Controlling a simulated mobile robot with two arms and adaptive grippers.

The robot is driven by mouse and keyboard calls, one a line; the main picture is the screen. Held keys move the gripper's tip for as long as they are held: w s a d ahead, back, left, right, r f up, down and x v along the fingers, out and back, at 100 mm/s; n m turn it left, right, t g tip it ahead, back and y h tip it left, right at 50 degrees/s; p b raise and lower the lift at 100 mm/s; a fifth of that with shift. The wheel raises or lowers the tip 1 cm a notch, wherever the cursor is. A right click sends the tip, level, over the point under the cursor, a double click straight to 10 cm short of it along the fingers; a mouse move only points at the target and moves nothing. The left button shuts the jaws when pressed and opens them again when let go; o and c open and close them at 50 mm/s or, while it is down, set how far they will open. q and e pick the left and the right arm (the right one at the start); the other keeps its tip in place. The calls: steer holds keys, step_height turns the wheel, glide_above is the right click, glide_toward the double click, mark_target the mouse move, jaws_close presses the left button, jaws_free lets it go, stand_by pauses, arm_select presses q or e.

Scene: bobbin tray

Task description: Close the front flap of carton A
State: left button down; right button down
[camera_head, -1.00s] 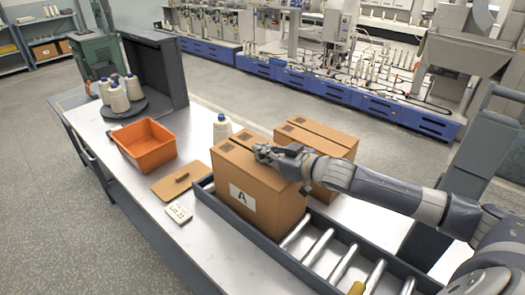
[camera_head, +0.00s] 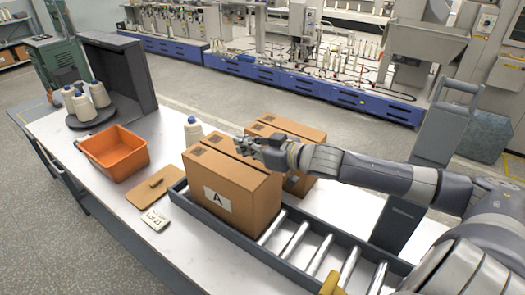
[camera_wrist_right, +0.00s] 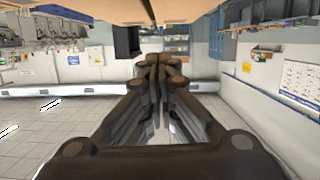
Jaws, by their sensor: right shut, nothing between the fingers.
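Carton A (camera_head: 245,200) is a brown box with a white label marked A on its front face. It stands upright on the roller conveyor (camera_head: 330,252). Its top flaps lie about level, with a dark seam running along the top. My right gripper (camera_head: 243,142) is shut and empty. It is at the top of carton A near its back edge, beside the second carton; I cannot tell whether it touches. The right wrist view shows its closed fingers (camera_wrist_right: 158,65) and a brown cardboard surface along the upper edge. My left gripper is not in view.
A second brown carton (camera_head: 295,133) stands right behind carton A. A white bobbin (camera_head: 193,131) stands beside them. An orange bin (camera_head: 114,153), a clipboard-like brown board (camera_head: 154,187) and a small tag card (camera_head: 156,220) lie to the left. Several bobbins stand on a dark round tray (camera_head: 92,115).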

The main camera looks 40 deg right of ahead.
steer(key=shift+s+d, duration=0.15)
steer(key=shift+s, duration=0.45)
steer(key=shift+v, duration=1.2)
steer(key=shift+s+r, duration=0.2)
steer(key=shift+r, duration=0.05)
steer(key=shift+p+v, duration=0.45)
steer(key=shift+v, duration=0.55)
steer(key=shift+d, duration=0.1)
